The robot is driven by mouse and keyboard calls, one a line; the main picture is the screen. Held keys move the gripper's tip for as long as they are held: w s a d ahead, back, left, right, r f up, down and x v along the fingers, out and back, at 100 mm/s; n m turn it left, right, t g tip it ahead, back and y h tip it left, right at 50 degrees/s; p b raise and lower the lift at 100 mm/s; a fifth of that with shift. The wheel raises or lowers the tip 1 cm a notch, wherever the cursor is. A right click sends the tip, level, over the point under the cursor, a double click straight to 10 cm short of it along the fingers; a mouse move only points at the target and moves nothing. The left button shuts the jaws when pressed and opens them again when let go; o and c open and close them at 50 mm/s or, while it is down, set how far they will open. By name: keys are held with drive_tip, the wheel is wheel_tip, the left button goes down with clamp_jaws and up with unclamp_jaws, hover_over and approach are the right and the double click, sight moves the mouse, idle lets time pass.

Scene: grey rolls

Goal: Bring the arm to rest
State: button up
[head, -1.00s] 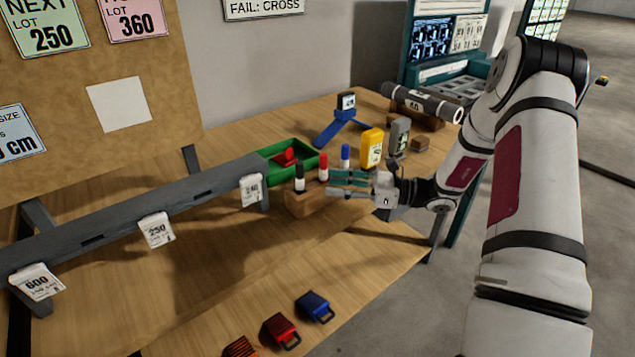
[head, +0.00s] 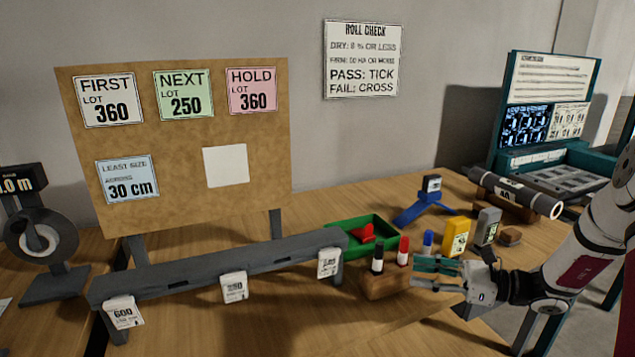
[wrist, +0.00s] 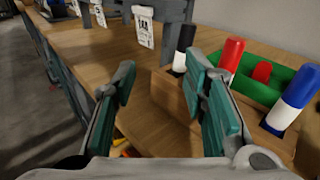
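My gripper (head: 436,274) is at the end of my arm, which reaches in from the right in the head view. It is over the front right part of the table, in front of the wooden marker block (head: 385,284). In the wrist view my gripper (wrist: 165,95) has its two teal-padded fingers spread apart with nothing between them. The black marker (wrist: 184,48), red marker (wrist: 231,55) and blue marker (wrist: 292,100) stand in the block just beyond the right finger. Whether a finger touches the block cannot be told.
A green tray (head: 336,225) with a red item, a yellow device (head: 456,237), a grey device (head: 487,227) and a blue stand (head: 411,212) are behind my gripper. A long grey rail (head: 210,270) with hanging tags crosses the table. A dark roll (head: 515,192) lies at the back right.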

drive_tip(key=s+a+r+n+g+h+p, duration=0.2)
drive_tip(key=s+a+r+n+g+h, duration=0.15)
drive_tip(key=s+a+r+n, duration=0.35)
drive_tip(key=s+a+r+n+g+h+p, duration=0.25)
drive_tip(key=s+a+r+n+g, duration=0.25)
drive_tip(key=s+r, duration=0.3)
drive_tip(key=s+d+r+n+t+h+p, duration=0.2)
drive_tip(key=s+r+n+h, duration=0.2)
drive_tip(key=s, duration=0.5)
drive_tip(key=s+d+r+n+t+h+p, duration=0.2)
drive_tip(key=s+r+n+t+h, duration=0.1)
drive_tip(key=s, duration=0.7)
drive_tip(key=r+n+h, duration=0.1)
drive_tip(key=n+h, duration=0.1)
drive_tip(key=n, duration=0.1)
drive_tip(key=shift+r+n, duration=0.3)
drive_tip(key=shift+r, duration=0.1)
drive_tip(key=shift+s, duration=0.1)
